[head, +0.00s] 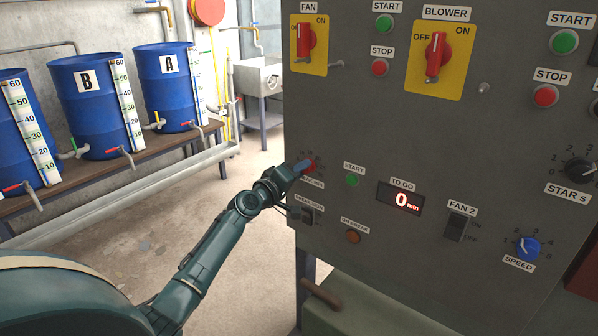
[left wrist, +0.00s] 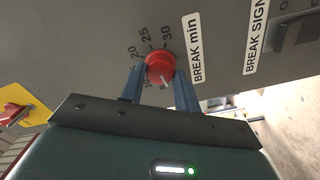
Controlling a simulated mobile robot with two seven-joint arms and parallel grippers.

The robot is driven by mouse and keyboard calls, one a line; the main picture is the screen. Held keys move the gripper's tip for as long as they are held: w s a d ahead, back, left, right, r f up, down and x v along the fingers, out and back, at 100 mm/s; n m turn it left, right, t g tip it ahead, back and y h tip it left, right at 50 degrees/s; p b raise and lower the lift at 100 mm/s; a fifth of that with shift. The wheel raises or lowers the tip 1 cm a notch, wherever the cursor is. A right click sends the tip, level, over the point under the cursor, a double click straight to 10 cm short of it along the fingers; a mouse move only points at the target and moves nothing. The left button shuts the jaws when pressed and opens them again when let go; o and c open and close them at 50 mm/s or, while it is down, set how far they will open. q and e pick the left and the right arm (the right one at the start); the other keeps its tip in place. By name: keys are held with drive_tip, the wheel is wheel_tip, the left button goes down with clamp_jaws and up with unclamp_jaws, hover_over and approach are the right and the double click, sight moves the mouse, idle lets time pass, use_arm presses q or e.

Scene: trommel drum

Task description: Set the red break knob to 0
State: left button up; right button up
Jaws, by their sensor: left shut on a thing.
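The red break knob (head: 311,169) is on the lower left of the grey control panel, above its label. It also shows in the left wrist view (left wrist: 160,66), above the label "BREAK min" when read along the panel, with dial numbers 20, 25 and 30 visible around it. A white pointer mark shows on the knob's lower side in that view; the number it points at is too small to read. My left gripper (head: 302,167) is shut on the knob, with one blue finger on each side (left wrist: 160,88). The fingers hide part of the dial. My right gripper is not in view.
The "TO GO" display (head: 401,199) reads 0 min. Blue barrels (head: 95,110) stand on a bench at left; open floor lies between.

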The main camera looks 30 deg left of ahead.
use_arm(q)
drive_tip(key=n, duration=0.4)
drive_tip(key=shift+p, duration=0.3)
idle(0.3)
drive_tip(key=o, duration=1)
